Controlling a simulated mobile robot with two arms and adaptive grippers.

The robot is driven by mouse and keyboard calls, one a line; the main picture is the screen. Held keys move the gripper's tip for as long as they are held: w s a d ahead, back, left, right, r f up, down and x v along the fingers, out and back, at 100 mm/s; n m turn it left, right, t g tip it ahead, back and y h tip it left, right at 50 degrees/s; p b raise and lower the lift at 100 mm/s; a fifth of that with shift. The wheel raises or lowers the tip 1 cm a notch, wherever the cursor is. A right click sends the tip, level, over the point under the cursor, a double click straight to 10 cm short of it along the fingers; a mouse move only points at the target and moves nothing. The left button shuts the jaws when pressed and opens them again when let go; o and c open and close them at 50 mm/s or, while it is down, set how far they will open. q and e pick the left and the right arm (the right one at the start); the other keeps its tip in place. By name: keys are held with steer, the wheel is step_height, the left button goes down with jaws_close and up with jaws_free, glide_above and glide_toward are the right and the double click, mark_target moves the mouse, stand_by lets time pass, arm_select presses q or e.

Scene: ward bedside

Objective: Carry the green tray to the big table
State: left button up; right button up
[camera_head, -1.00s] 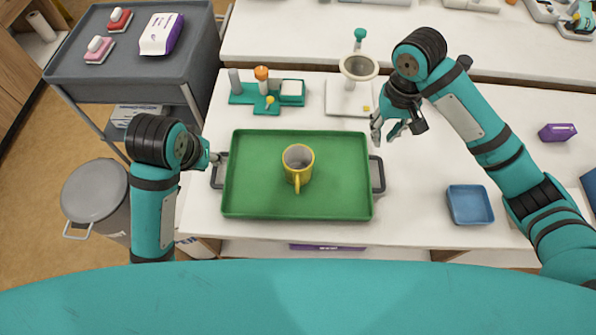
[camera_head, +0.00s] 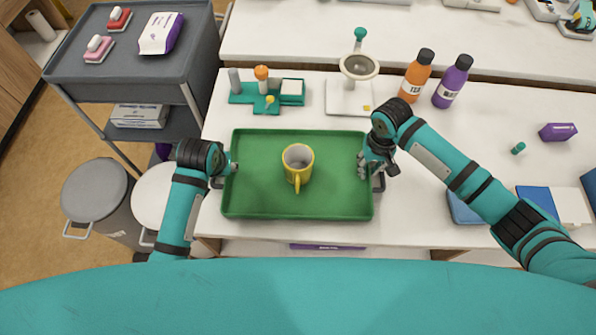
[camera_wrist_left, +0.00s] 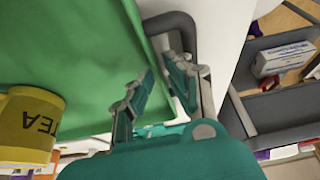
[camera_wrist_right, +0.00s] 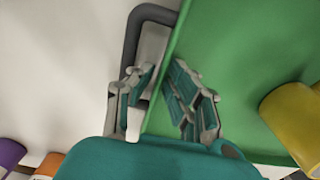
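The green tray (camera_head: 335,193) lies on a white table, with grey handles at its left and right ends. A yellow mug (camera_head: 299,174) stands upright near its middle. My left gripper (camera_head: 226,168) is at the tray's left end. In the left wrist view, its fingers (camera_wrist_left: 158,88) are apart, one over the green side and one by the grey handle (camera_wrist_left: 180,22). My right gripper (camera_head: 370,170) is at the right end. In the right wrist view, its fingers (camera_wrist_right: 160,88) are apart beside the tray wall and handle (camera_wrist_right: 140,32). I cannot tell which surface is the big table.
Behind the tray are a teal holder (camera_head: 240,98), a white stand with a round bowl (camera_head: 350,97), an orange bottle (camera_head: 415,75) and a purple bottle (camera_head: 452,82). A blue bin (camera_head: 462,212) is partly behind my right arm. A grey cart (camera_head: 75,72) and bins stand left.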

arm_select(q)
steer(key=shift+f, duration=0.15)
arm_select(e)
steer(key=shift+f, duration=0.2)
arm_select(q)
jaws_close()
arm_select(e)
jaws_close()
steer(key=shift+r, duration=0.1)
